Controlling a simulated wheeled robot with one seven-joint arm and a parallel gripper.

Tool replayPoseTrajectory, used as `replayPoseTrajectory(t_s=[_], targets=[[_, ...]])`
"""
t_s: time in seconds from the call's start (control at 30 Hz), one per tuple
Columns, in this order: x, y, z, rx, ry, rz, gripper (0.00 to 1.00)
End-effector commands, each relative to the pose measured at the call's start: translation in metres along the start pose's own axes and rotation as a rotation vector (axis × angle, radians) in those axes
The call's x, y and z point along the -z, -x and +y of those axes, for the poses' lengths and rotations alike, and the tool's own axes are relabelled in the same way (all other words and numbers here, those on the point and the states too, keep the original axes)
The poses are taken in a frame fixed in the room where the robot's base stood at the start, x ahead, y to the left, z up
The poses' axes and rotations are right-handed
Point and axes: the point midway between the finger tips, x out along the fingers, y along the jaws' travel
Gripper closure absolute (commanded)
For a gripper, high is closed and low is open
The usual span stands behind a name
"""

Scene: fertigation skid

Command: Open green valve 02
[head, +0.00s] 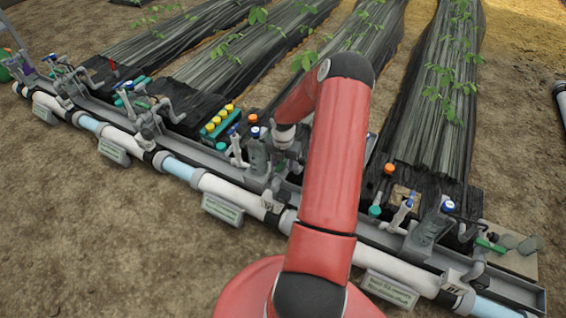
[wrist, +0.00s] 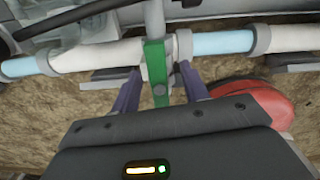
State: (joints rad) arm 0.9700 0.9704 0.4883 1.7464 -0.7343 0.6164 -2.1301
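A green valve handle (wrist: 155,72) stands upright in the wrist view, in front of the white and clear-blue pipe. I cannot read any number on it. My gripper (wrist: 161,76) is open, with one dark finger on each side of the handle. A gap shows between the handle and each finger. In the head view my red arm reaches over the middle of the skid and hides the handle and most of the gripper.
A long pipe (wrist: 215,43) crosses behind the handle. In the head view several valve stations line the grey channel. A rack with yellow caps (head: 217,122) stands left of my arm, and another green handle (head: 489,244) lies at the right. Bare soil is free in front.

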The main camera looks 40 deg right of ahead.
Motion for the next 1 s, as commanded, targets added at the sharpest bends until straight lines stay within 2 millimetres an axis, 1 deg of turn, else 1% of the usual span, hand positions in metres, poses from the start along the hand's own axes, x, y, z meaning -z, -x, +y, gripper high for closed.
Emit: replayPoseTrajectory(t_s=[0.1,0.17,0.3,0.37,0.7,0.8,0.9,1.0], targets=[[0.0,0.001,0.0,0.0,-0.001,0.0,0.55],[0.0,0.006,0.0,-0.001,-0.001,-0.001,0.55],[-0.001,0.028,0.0,-0.001,-0.001,-0.003,0.55],[-0.001,0.034,0.0,-0.001,-0.001,-0.002,0.55],[-0.001,0.083,0.0,-0.002,-0.002,-0.003,0.55],[-0.001,0.094,0.0,0.0,-0.001,-0.002,0.55],[0.0,0.1,0.0,-0.001,-0.001,-0.001,0.55],[0.0,0.101,0.0,0.0,-0.001,0.0,0.55]])
